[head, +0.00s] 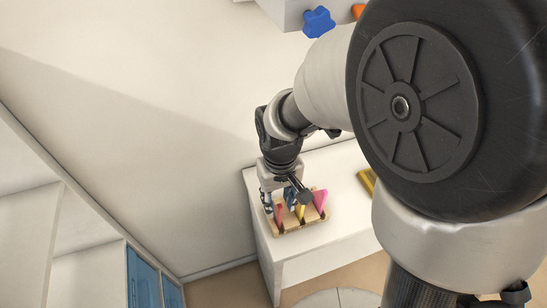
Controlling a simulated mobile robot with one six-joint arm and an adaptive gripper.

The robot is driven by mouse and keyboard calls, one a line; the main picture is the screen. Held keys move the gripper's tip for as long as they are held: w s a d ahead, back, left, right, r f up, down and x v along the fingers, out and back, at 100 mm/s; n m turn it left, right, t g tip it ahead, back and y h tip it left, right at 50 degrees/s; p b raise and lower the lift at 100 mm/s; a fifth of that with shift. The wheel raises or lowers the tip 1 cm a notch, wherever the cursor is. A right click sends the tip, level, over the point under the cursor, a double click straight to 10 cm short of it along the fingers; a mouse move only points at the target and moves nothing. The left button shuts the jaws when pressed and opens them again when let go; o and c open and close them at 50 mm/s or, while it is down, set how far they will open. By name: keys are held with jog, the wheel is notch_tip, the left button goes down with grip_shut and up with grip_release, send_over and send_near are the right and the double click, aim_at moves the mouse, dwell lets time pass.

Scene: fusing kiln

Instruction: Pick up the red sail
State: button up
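A small wooden rack (290,228) stands on the white table and holds several upright coloured pieces. The red sail (279,214) is a thin red piece at the left end of the rack. A yellow piece (300,212) is in the middle and a pink piece (320,199) at the right. My gripper (285,204) points down over the left part of the rack, close to the red sail. Its fingers look spread apart, one on each side of the red sail's top. Whether they touch it is too small to tell. A blue piece behind the gripper is partly hidden.
The white table (325,248) has bare surface in front of the rack. A yellow object (367,181) lies to the right, partly hidden by my arm. A blue knob (318,21) sticks out from a pale box at the top. Blue panels (143,281) are at lower left.

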aim_at(276, 208)
jog(key=f, duration=0.1)
jog(key=f+b, duration=0.1)
jog(key=f, duration=0.2)
jog(key=shift+w+a+f+b, duration=0.15)
jog(key=shift+w+f+b, duration=0.15)
jog(key=shift+f+b, duration=0.1)
jog(key=shift+r, duration=0.15)
jog(key=shift+c, duration=0.6)
grip_shut()
